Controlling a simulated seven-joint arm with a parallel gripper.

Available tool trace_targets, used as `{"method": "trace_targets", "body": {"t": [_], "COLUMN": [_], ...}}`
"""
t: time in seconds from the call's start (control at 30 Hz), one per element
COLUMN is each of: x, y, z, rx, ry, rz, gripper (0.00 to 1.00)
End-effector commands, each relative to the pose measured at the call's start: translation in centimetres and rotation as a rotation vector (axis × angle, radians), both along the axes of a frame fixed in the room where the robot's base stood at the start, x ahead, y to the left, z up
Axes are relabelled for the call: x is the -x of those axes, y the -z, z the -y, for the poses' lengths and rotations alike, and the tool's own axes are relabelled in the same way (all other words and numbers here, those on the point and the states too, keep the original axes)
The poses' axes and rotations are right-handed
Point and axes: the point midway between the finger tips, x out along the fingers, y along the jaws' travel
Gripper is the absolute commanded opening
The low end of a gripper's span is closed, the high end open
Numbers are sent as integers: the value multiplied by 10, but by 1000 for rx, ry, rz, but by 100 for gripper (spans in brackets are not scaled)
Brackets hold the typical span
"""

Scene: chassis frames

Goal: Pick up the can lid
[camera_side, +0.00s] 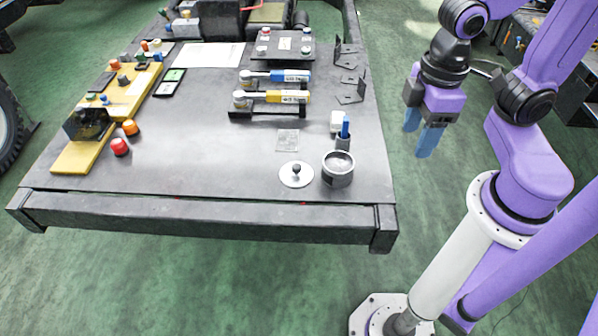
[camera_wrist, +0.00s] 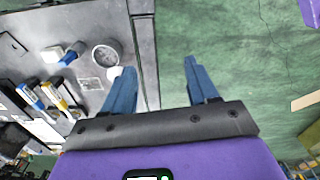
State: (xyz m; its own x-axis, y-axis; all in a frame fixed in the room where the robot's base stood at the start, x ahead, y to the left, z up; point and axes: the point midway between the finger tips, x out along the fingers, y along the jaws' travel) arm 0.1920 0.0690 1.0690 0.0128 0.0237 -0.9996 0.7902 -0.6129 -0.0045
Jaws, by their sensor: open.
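The can lid (camera_side: 294,181) is a flat white disc with a dark round knob, lying on the grey work table near its front edge. In the wrist view, the white lid (camera_wrist: 113,73) is partly hidden behind the left finger. An open grey can (camera_side: 338,174) stands just right of the lid; it also shows in the wrist view (camera_wrist: 104,55). My gripper (camera_side: 420,138) has blue fingers, apart and empty. It hangs off the table's right side, over the green floor, well clear of the lid. The wrist view shows the gap between its fingers (camera_wrist: 157,78).
A small holder with a blue marker (camera_side: 344,136) and a white block (camera_side: 336,121) stand behind the can. Black brackets (camera_side: 350,93) line the right edge. Yellow-and-blue tools (camera_side: 275,97) lie on a rack farther back. The table left of the lid (camera_side: 210,160) is bare.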

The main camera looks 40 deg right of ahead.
Motion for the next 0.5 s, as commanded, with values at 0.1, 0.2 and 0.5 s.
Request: {"method": "trace_targets", "body": {"t": [0.1, 0.2, 0.5], "x": [-31, -57, -134], "y": [5, 10, 32], "z": [-15, -26, -47], "rx": [4, 4, 6], "ry": [185, 343, 815], "rz": [-6, -8, -17], "gripper": [58, 58, 58]}}
